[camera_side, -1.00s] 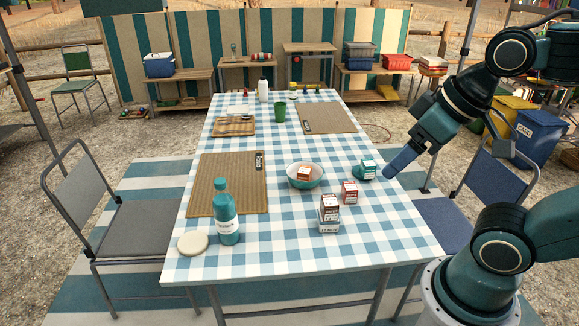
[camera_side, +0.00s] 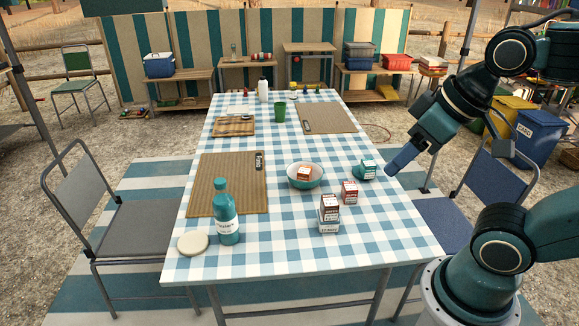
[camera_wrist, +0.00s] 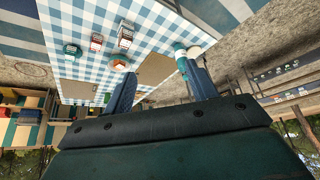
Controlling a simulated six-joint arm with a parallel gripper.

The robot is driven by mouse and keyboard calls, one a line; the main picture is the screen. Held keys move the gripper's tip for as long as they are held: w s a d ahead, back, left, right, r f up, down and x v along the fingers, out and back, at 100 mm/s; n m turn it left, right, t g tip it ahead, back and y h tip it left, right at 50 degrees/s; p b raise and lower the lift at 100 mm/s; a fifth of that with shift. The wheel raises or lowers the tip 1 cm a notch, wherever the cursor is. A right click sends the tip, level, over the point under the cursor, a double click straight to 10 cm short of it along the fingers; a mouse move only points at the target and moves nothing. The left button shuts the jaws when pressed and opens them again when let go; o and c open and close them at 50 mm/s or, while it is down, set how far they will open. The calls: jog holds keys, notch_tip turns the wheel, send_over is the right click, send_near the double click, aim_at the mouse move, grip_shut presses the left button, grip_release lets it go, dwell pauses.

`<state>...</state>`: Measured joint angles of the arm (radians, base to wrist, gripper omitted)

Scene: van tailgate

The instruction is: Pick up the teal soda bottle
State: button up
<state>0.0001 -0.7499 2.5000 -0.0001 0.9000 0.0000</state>
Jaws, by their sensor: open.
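The teal soda bottle (camera_side: 226,214) stands upright at the near left of the checkered table (camera_side: 300,262), with a white label around its lower part. It overlaps the near corner of a woven placemat (camera_side: 238,172) in the side view. My gripper (camera_side: 395,165) is over the table's right edge, well to the right of the bottle and apart from it. In the wrist view my gripper (camera_wrist: 162,92) has its two fingers spread with nothing between them. The bottle (camera_wrist: 183,62) shows there beyond the right finger, partly hidden by it.
A round off-white disc (camera_side: 193,243) lies just left of the bottle. Small boxes (camera_side: 329,212), a bowl (camera_side: 304,178) with a box in it, and a teal item with a box (camera_side: 368,170) stand centre right. A green cup (camera_side: 279,112) is farther back. Chairs flank the table.

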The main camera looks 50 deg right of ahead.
jog(key=w+a+r+n+g+y, duration=0.1)
jog(key=w+a+r+n, duration=0.15)
jog(key=w, duration=0.55)
jog(key=w+a+r+n+g, duration=0.1)
jog(key=w+r+n, duration=0.15)
jog(key=w, duration=0.45)
jog(key=w+a+r+n+g+y, duration=0.1)
jog(key=w+n, duration=0.3)
jog(key=w, duration=0.4)
jog(key=w+f+n+g, duration=0.1)
jog(key=w+f+n, duration=0.3)
jog(key=w+f, duration=0.3)
jog(key=w+f+n+g, duration=0.1)
jog(key=w+f+n, duration=0.3)
jog(key=w+f, duration=0.3)
jog(key=w, duration=0.4)
jog(key=shift+w+a+g, duration=0.25)
jog(key=shift+a+g, duration=0.05)
jog(key=shift+f, duration=0.15)
jog(key=shift+a+f, duration=0.2)
jog(key=shift+f, duration=1.2)
jog(key=shift+a+f, duration=0.25)
jog(key=shift+f, duration=1.15)
jog(key=shift+a+f, duration=0.2)
jog(key=shift+f, duration=1.2)
